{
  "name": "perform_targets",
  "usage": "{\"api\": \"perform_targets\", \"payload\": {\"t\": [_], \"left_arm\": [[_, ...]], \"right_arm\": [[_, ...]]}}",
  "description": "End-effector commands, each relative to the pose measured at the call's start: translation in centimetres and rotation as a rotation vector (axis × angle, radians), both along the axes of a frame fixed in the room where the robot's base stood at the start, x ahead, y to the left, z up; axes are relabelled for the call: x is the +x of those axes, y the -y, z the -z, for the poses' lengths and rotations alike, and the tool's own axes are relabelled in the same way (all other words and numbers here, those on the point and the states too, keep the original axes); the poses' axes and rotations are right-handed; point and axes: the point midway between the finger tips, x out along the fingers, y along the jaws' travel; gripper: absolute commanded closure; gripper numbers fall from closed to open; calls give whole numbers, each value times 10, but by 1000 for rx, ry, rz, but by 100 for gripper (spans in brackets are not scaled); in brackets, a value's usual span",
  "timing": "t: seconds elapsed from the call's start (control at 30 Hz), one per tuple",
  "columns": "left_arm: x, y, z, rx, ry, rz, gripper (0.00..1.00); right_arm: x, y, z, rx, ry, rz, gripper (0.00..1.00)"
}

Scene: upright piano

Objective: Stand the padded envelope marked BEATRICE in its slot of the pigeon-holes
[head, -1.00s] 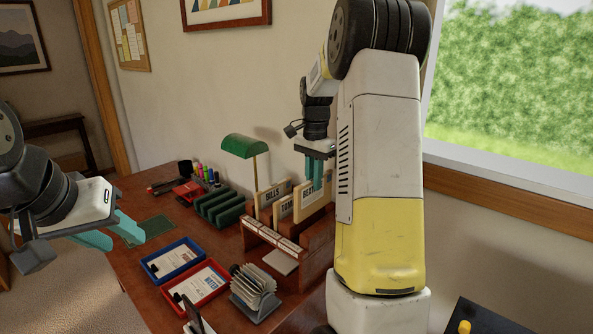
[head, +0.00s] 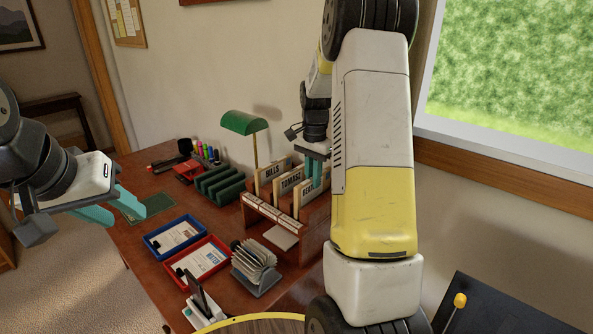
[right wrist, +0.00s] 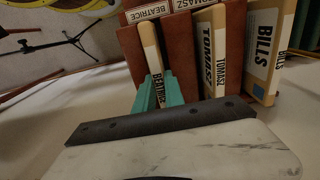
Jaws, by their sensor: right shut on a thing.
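The padded envelope marked BEATRICE (head: 306,197) stands upright in the front slot of the brown pigeon-holes (head: 262,218), beside the TOMASZ envelope (head: 290,183). My right gripper (head: 315,175) is shut on its top edge. In the right wrist view, the teal fingers (right wrist: 158,95) hold the BEATRICE envelope (right wrist: 151,48), which sits between brown dividers by the BEATRICE label. How far down it reaches is hidden. My left gripper (head: 130,213) is open and empty, at the left, beyond the desk's left edge or over it.
The BILLS envelope (head: 270,172) stands in the far slot. A green lamp (head: 243,124) is behind the rack. A green rack (head: 220,183), blue tray (head: 174,238), red tray (head: 203,263) and card file (head: 256,265) stand to the left and in front.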

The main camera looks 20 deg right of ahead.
Motion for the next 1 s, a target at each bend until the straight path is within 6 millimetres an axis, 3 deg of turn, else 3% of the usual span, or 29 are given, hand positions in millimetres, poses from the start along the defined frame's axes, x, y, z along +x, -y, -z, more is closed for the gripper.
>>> {"api": "perform_targets", "payload": {"t": [0.17,0.2,0.3,0.67,1.0], "left_arm": [[0,0,0,0,0,0,61],[0,0,0,0,0,0,61],[0,0,0,0,0,0,61],[0,0,0,0,0,0,61],[0,0,0,0,0,0,61]], "right_arm": [[0,0,0,0,0,0,100],[0,0,0,0,0,0,80],[0,0,0,0,0,0,61],[0,0,-4,0,1,0,61],[1,0,-57,0,4,0,61]]}}
